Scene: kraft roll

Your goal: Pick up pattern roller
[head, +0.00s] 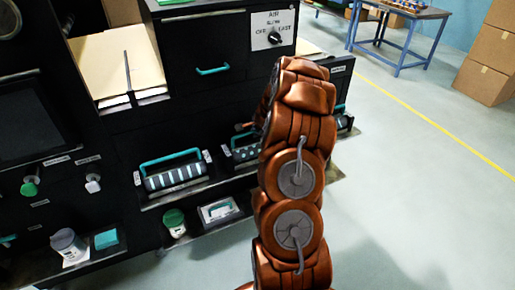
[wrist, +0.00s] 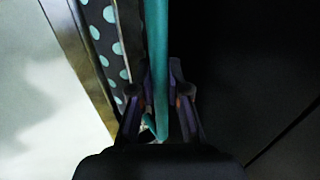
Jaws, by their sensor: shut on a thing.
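A dotted pattern roller (head: 246,153) with a teal handle sits at the front shelf of the black machine, partly hidden behind my arm in the head view. In the wrist view its dark surface with pale teal dots (wrist: 117,48) lies left of the handle (wrist: 160,55). My gripper (wrist: 162,95) is shut on that handle, with one finger on each side. The head view hides my gripper behind my copper arm. Whether the roller touches its shelf cannot be told. A striped pattern roller (head: 176,174) with a teal handle sits to the left.
A lower shelf holds a green-lidded jar (head: 174,222), a small white tray-like item (head: 218,211), another jar (head: 68,244) and a teal block (head: 106,239). A knob panel (head: 273,31) is above. Open floor (head: 410,180) lies to the right, with cardboard boxes (head: 488,55) beyond.

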